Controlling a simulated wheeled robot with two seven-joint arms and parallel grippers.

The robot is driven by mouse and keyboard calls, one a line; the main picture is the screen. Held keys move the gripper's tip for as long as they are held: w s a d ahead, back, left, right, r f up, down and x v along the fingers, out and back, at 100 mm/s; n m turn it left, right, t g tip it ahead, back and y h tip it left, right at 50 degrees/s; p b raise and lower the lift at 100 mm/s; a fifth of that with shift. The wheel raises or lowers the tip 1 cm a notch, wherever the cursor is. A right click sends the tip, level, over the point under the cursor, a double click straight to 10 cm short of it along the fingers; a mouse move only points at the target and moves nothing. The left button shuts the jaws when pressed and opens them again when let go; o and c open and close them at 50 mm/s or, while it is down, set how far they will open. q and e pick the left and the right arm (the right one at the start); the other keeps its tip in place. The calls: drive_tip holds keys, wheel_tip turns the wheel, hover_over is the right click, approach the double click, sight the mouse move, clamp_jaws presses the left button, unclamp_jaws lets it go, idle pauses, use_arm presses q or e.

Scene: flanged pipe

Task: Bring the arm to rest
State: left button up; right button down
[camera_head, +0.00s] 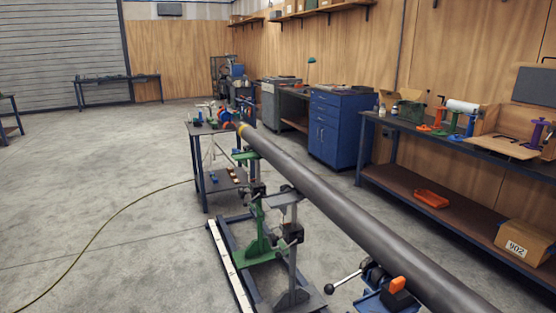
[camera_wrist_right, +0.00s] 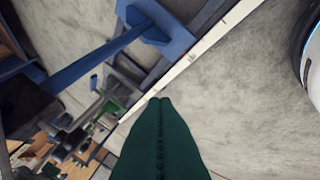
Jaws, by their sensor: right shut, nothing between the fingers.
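My right gripper (camera_wrist_right: 160,104) shows in the right wrist view as two dark green fingers pressed together along a seam. It is shut and empty, over the concrete floor next to a white marked rail. No arm of mine shows in the head view, and my left gripper is in neither view. A long grey pipe (camera_head: 340,205) runs from the lower right toward the back centre in the head view. It lies on green and grey stands (camera_head: 262,240).
The white rail (camera_wrist_right: 195,60) and blue frame parts (camera_wrist_right: 165,35) lie close to the right gripper. A workbench (camera_head: 400,185) and a blue cabinet (camera_head: 338,125) stand along the right wall. A cable (camera_head: 105,222) crosses the open floor at the left.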

drive_tip(key=s+a+f+n+g+h, duration=0.1)
drive_tip(key=s+f+n+g, duration=0.1)
drive_tip(key=s+f+n, duration=0.3)
drive_tip(key=s+a+f+n+g+h, duration=0.1)
drive_tip(key=s+f+n, duration=0.5)
drive_tip(key=s+n, duration=0.6)
drive_tip(key=s+a+f+n+g, duration=0.2)
drive_tip(key=s+f+n, duration=0.3)
drive_tip(key=s, duration=1.2)
drive_tip(key=n+g, duration=0.1)
drive_tip(key=n, duration=0.3)
drive_tip(key=shift+s+f+h, duration=0.2)
drive_tip(key=shift+f+h, duration=0.05)
drive_tip(key=shift+h, duration=0.15)
drive_tip(key=c, duration=2.1)
unclamp_jaws()
drive_tip(key=shift+a, duration=0.1)
